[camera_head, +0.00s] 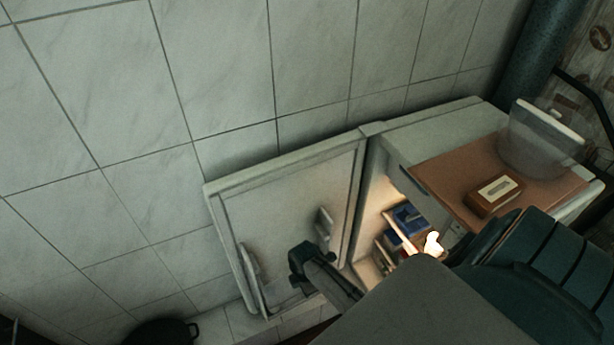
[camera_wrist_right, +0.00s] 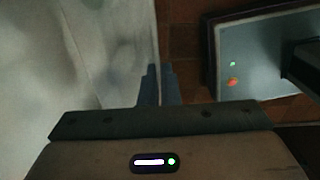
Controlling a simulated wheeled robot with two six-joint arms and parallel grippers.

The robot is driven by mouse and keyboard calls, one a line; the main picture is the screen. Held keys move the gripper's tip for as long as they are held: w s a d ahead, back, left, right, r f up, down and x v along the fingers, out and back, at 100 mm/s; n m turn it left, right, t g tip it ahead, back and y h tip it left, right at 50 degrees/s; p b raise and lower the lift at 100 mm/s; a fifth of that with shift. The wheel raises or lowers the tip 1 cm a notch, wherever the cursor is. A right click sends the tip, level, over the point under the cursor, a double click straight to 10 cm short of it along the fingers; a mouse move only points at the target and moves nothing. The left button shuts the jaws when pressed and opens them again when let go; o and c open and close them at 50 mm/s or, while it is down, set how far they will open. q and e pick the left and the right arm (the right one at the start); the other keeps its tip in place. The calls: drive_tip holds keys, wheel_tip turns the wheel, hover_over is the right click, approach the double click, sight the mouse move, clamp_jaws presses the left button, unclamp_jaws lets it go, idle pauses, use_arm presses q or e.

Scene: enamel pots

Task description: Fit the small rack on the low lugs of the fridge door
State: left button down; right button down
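The open fridge door (camera_head: 285,185) shows its pale inner face in the head view. A small pale raised piece (camera_head: 325,222) stands out on it near the hinge side, and a longer pale piece (camera_head: 250,268) lies along its lower left edge. I cannot tell whether these are lugs. A translucent bin with a white front strip (camera_head: 540,140), possibly the small rack, stands on top of the fridge. My right gripper (camera_head: 305,258) is in front of the lower door. My left gripper is out of view.
The fridge (camera_head: 440,135) is open beside the door, with lit shelves holding blue packages (camera_head: 408,218). A brown box (camera_head: 494,194) sits on the brown board (camera_head: 450,172) on top. A dark pot (camera_head: 162,332) is at the bottom left. A tiled wall stands behind.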

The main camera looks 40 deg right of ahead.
drive_tip(key=shift+w+d+b, duration=0.15)
drive_tip(key=shift+w+b, duration=0.05)
drive_tip(key=shift+w, duration=0.6)
drive_tip(key=shift+w+d+b, duration=0.1)
drive_tip(key=shift+w+b, duration=0.1)
drive_tip(key=shift+w, duration=0.6)
drive_tip(key=shift+w+d+f+b, duration=0.1)
drive_tip(key=shift+w+f+b, duration=0.25)
drive_tip(key=shift+w, duration=0.35)
drive_tip(key=shift+w+d+f+b, duration=0.15)
drive_tip(key=shift+w+f+b, duration=0.2)
drive_tip(key=shift+w, duration=0.35)
drive_tip(key=shift+w+d+f+b, duration=0.1)
drive_tip(key=shift+w+f+b, duration=0.1)
drive_tip(key=shift+w+b, duration=0.4)
drive_tip(key=shift+w, duration=0.15)
drive_tip(key=c, duration=1.6)
unclamp_jaws()
